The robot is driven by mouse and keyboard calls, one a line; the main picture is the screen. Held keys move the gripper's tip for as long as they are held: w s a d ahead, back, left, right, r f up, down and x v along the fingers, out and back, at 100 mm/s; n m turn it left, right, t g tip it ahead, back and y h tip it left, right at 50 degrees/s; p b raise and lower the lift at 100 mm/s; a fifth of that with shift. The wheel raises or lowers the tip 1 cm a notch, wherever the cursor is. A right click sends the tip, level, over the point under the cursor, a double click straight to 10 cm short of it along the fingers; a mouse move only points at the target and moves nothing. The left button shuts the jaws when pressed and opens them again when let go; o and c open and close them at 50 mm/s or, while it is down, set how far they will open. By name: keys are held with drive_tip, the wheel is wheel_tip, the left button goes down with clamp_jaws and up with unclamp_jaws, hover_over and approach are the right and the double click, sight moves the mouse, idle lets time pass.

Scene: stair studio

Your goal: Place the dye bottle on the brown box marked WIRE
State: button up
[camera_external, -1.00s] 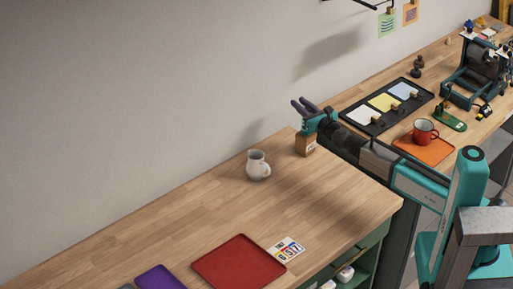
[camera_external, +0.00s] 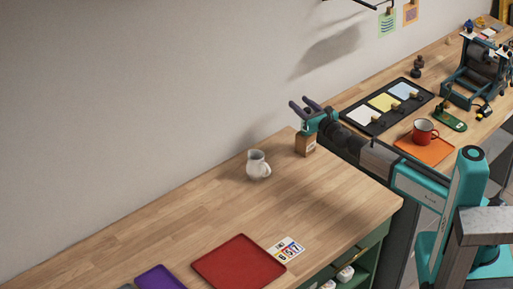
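My gripper (camera_external: 299,101) is at the far end of the left workbench, with its two dark fingers pointing up and to the left, spread apart. No object shows between the fingertips. The brown box (camera_external: 306,146) stands upright on the bench top near the back right corner, just below my gripper. A small pale mark shows on it, too small to read. My gripper hides part of the box's top. I cannot make out the dye bottle; it may be hidden behind my gripper or too small to tell.
A pale jug (camera_external: 257,166) stands on the bench left of the box. A red tray (camera_external: 238,262), a number card (camera_external: 286,248) and a purple mat (camera_external: 160,278) lie nearer the front. The middle of the left bench is clear.

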sight(309, 111)
drive_tip(key=shift+b+v, duration=0.35)
drive_tip(key=shift+v, duration=4.25)
drive_tip(key=shift+b+v, duration=1.3)
drive_tip(key=shift+b, duration=1.25)
